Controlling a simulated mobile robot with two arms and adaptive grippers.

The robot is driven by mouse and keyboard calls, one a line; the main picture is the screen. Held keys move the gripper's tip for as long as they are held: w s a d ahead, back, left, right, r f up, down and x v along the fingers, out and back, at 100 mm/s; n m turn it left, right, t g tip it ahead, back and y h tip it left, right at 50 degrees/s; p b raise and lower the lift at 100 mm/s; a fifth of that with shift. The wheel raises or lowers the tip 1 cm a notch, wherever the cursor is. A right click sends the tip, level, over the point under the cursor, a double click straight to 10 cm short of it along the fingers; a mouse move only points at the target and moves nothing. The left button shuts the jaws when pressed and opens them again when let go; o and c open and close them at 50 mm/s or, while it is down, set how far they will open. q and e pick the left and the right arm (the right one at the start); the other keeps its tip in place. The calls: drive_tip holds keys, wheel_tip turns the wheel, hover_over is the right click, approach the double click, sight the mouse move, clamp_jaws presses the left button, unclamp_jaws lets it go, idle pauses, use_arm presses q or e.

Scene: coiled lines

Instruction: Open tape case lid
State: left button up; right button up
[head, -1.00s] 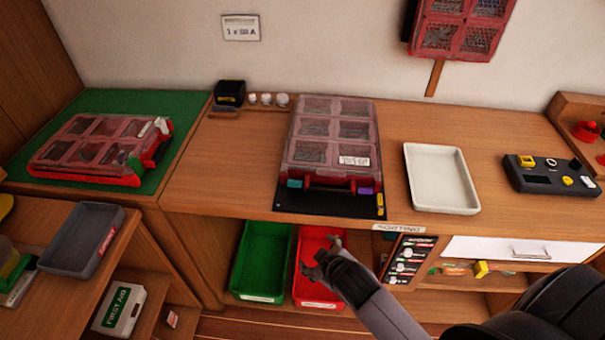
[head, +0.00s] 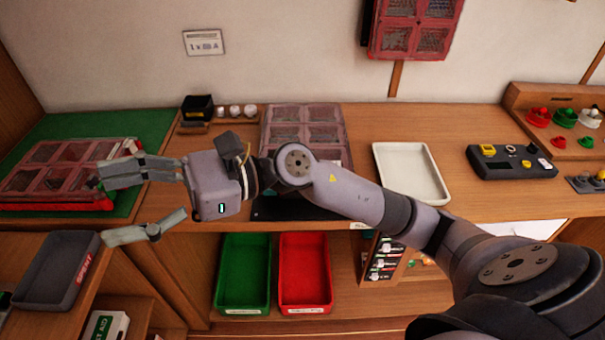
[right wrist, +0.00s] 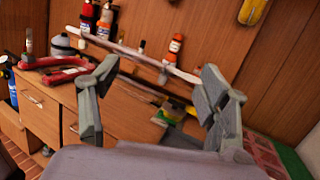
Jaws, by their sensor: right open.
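One red case with a clear, windowed lid (head: 48,180) lies on the green mat at the left; its lid looks shut. A similar red case (head: 305,118) lies on the black mat in the middle, its front hidden by my right arm. I cannot tell which is the tape case. My right gripper (head: 105,205) is open and empty, pointing left, in front of the left case's right end in the picture. Its spread fingers also show in the right wrist view (right wrist: 158,75), with part of a red case (right wrist: 262,153) at the right edge. My left gripper is not in view.
A white tray (head: 436,195) and a dark device (head: 510,170) are on the right of the bench. A green bin (head: 243,275) and a red bin (head: 305,275) sit below. A grey bin (head: 40,275) is at lower left. Another red case (head: 415,35) hangs on the wall.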

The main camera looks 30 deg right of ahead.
drive_tip(key=d+f+n+g+h, duration=0.1)
drive_tip(key=d+f+n+h, duration=0.5)
drive_tip(key=f+n+h, duration=0.4)
drive_tip(key=w+d+r+n+t+h, duration=0.15)
drive_tip(key=d+h, duration=0.25)
drive_tip(key=d, duration=0.4)
drive_tip(key=w+d+h, duration=0.3)
drive_tip(key=d+h, duration=0.1)
drive_tip(key=d, duration=0.4)
drive_tip(key=w+d+t+h, duration=0.15)
drive_tip(key=d+h, duration=0.25)
drive_tip(key=d, duration=0.5)
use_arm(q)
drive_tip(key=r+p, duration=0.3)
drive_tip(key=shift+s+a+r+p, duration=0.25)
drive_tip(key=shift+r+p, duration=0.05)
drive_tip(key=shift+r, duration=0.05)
use_arm(e)
drive_tip(key=x, duration=1.6)
drive_tip(key=shift+w+a+f, duration=0.1)
drive_tip(key=shift+w+f, duration=0.2)
drive_tip(key=shift+f, duration=0.1)
drive_tip(key=shift+c, duration=0.4)
drive_tip(key=c, duration=1.6)
drive_tip(key=shift+r, duration=0.15)
